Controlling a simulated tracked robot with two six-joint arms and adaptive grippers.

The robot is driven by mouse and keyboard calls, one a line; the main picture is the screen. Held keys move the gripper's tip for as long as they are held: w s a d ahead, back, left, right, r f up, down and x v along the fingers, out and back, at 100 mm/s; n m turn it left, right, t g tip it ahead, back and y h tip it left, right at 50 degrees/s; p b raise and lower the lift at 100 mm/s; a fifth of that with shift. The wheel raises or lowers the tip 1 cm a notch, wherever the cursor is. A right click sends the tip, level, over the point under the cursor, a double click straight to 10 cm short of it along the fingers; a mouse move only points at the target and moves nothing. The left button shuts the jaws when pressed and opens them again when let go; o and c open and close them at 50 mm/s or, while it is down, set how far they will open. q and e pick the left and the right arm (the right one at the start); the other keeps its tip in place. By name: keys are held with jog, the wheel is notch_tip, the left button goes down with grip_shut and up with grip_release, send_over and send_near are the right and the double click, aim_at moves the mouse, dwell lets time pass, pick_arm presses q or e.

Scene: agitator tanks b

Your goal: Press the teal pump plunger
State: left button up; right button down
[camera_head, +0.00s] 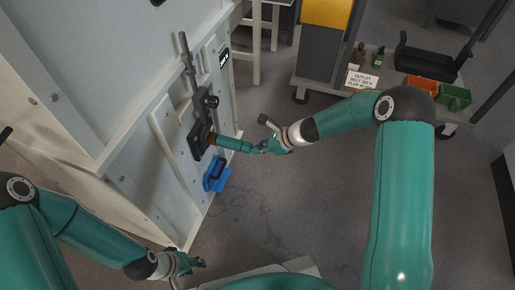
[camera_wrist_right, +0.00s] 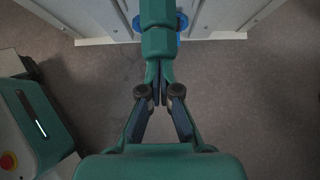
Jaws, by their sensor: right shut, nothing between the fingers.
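The teal pump plunger (camera_head: 234,144) sticks out sideways from a dark fitting on the white cabinet's front, with a brass-coloured collar at its base. In the right wrist view the plunger (camera_wrist_right: 158,42) runs straight ahead of my right gripper. My right gripper (camera_head: 264,147) is shut and empty, with its fingertips (camera_wrist_right: 160,85) in line with the plunger's outer end. They look touching or very close; I cannot tell which. My left gripper (camera_head: 196,263) is low at the bottom left, away from the plunger; its jaws are too small to judge.
A blue part (camera_head: 216,174) sits on the cabinet below the plunger. A dark lever and rod (camera_head: 187,58) stand above it. A cart at the back right holds a sign (camera_head: 361,80), bottles, an orange bin (camera_head: 421,87) and a green bin (camera_head: 454,97). The floor between is clear.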

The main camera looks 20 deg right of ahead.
jog(key=shift+a+r, duration=0.1)
jog(key=shift+r, duration=0.05)
jog(key=s+d+r+p, duration=0.4)
jog(key=s+d+r, duration=0.2)
jog(key=d, duration=0.3)
jog(key=shift+d+r+p, duration=0.25)
jog(key=shift+r+p, duration=0.05)
jog(key=shift+p, duration=0.05)
